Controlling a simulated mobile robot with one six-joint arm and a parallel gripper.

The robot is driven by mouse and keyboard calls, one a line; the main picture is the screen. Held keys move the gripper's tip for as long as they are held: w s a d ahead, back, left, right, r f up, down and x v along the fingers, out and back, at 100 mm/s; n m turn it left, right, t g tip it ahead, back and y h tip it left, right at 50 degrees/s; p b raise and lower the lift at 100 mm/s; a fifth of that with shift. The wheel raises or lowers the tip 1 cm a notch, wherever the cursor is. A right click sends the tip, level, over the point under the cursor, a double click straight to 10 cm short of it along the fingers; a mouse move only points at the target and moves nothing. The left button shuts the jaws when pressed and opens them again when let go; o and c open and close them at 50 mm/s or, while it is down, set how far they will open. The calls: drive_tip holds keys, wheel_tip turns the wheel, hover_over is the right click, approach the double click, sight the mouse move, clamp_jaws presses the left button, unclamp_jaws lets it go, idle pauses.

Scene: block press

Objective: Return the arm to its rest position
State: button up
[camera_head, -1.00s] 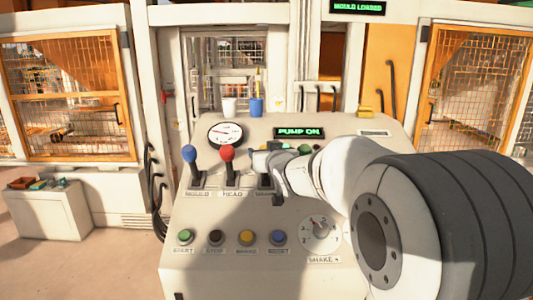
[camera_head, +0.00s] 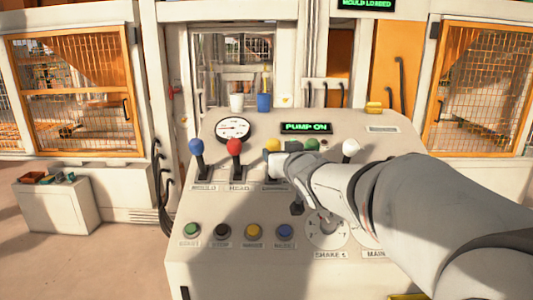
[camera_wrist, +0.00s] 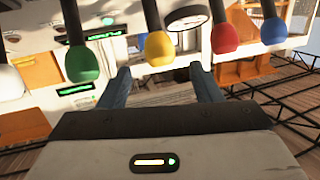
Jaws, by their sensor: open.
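My gripper (camera_head: 285,150) is over the control console (camera_head: 215,265), close to the yellow-knobbed lever (camera_head: 273,145). In the wrist view, my gripper (camera_wrist: 163,84) has its two fingers spread apart with nothing between them. The yellow knob (camera_wrist: 160,48) shows just beyond the gap, apart from the fingers as far as I can see. My arm reaches in from the lower right and hides part of the console's right side.
Blue (camera_head: 196,146), red (camera_head: 234,147), green (camera_head: 311,145) and white (camera_head: 350,147) levers stand in the same row. Buttons and a dial (camera_head: 326,228) lie below. A gauge (camera_head: 234,129) and a "PUMP ON" display (camera_head: 306,128) are behind. Two cups stand at the back.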

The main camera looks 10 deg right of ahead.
drive_tip(key=s+f+g, duration=0.4)
drive_tip(key=s+f, duration=0.2)
drive_tip(key=s, duration=0.3)
drive_tip(key=s+f+g, duration=0.5)
drive_tip(key=s+f, duration=0.2)
drive_tip(key=s, duration=0.3)
drive_tip(key=s+a+f+g+h, duration=0.1)
drive_tip(key=s+f+g, duration=0.3)
drive_tip(key=s+f, duration=0.3)
drive_tip(key=s, duration=0.3)
drive_tip(key=shift+m, duration=0.3)
